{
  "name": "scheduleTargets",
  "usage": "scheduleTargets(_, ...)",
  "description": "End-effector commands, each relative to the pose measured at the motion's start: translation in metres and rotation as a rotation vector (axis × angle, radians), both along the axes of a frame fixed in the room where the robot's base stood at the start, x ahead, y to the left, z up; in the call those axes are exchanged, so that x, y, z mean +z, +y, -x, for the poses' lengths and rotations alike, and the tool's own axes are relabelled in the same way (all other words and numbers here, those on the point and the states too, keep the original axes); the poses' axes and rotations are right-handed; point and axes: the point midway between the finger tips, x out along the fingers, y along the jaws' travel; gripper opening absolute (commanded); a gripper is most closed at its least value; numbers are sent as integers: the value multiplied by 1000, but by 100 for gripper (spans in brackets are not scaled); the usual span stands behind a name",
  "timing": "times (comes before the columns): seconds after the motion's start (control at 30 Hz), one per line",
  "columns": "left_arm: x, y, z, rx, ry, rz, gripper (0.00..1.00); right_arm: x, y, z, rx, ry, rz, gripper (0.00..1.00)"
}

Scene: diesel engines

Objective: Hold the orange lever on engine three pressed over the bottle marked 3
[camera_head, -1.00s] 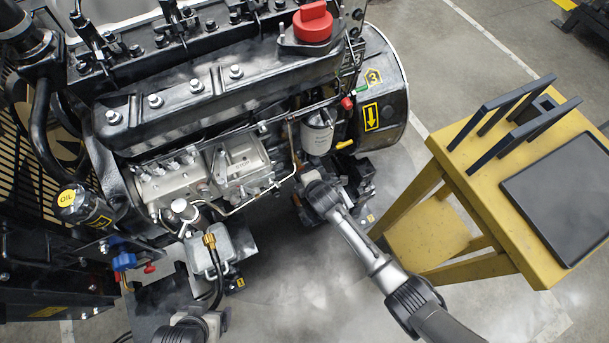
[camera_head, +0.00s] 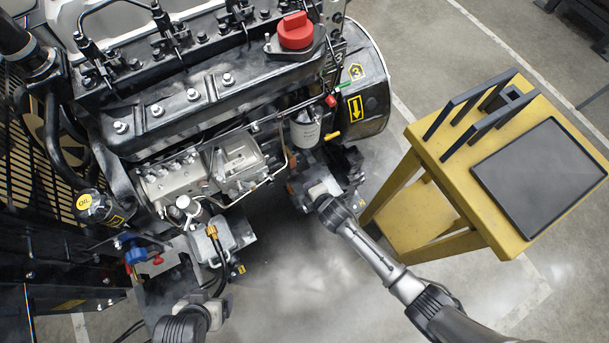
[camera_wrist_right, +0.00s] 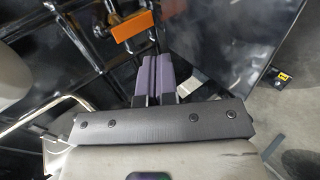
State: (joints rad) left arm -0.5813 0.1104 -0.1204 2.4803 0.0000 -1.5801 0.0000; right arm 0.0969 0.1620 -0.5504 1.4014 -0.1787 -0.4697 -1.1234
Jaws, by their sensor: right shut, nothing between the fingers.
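Engine three (camera_head: 170,110) is the large black engine, with a yellow 3 sign (camera_head: 355,72) on its round housing. My right gripper (camera_wrist_right: 154,78) is shut and empty, its purple-grey fingers together. I cannot make out a bottle marked 3.
A yellow stand (camera_head: 430,145) with a dark tray (camera_head: 545,180) and dark bars is right of my right arm. A grey box with a brass fitting (camera_head: 211,232) is at lower left. Open floor lies between.

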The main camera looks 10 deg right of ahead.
Motion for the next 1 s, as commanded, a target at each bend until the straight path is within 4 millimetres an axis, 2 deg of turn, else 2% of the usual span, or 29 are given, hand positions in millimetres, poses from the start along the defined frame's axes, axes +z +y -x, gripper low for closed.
scheduleTargets(0.03,8,0,-1,0,-2,-1,87,6,-2,7,1,2,1,0)
scheduleTargets(0.3,15,2,-1,-5,-3,-7,87,14,-7,23,0,1,0,0)
scheduleTargets(1.0,14,3,0,-6,-2,-10,87,14,-8,25,0,1,0,0)
